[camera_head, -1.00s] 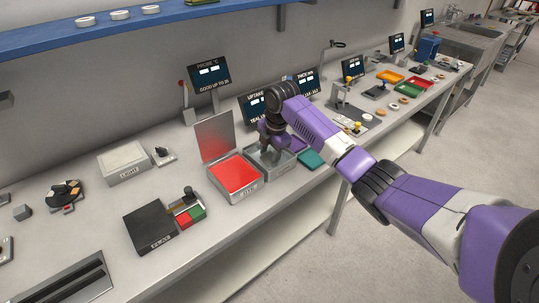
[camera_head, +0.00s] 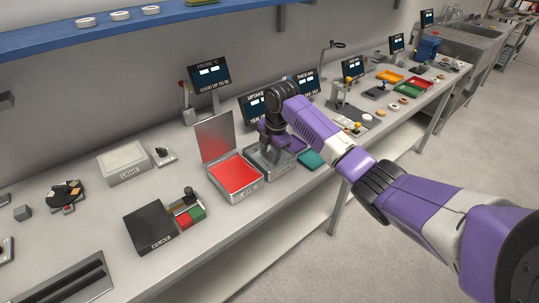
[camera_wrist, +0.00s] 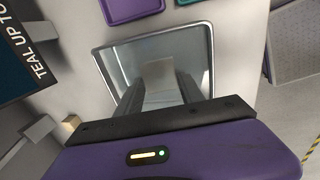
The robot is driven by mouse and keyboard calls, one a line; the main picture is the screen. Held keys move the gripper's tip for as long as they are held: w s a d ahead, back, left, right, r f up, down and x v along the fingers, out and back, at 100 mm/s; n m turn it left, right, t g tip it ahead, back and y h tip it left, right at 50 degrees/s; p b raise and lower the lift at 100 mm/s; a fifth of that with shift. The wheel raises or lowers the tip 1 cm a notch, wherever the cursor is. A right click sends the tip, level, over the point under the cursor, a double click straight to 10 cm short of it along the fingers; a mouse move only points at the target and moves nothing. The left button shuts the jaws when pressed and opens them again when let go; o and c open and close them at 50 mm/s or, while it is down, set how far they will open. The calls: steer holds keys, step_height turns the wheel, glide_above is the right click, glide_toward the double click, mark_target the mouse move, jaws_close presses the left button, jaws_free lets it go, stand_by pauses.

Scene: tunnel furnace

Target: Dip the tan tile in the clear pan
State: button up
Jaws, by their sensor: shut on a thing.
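The clear pan is a grey metal-rimmed tray (camera_head: 284,170) on the bench, just right of the red pan; its rim also shows in the wrist view (camera_wrist: 101,68). My gripper (camera_head: 268,147) points down into it, with the fingers inside the rim in the wrist view (camera_wrist: 158,90). The fingers are closed on a pale flat piece (camera_wrist: 158,72), which I take for the tan tile. It looks greyish here, and its lower edge is hard to see. I cannot tell how deep it sits. In the head view my gripper hides the tile.
The red pan (camera_head: 236,176) with its raised lid (camera_head: 215,137) stands close on the left. A display (camera_head: 253,104) stands behind. The bench's front edge is near.

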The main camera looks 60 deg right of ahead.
mark_target(269, 159)
steer(key=w+p+v, duration=0.2)
steer(key=p+v, duration=0.6)
steer(key=v, duration=0.1)
steer(key=shift+d+r, duration=0.25)
steer(key=shift+r, duration=0.25)
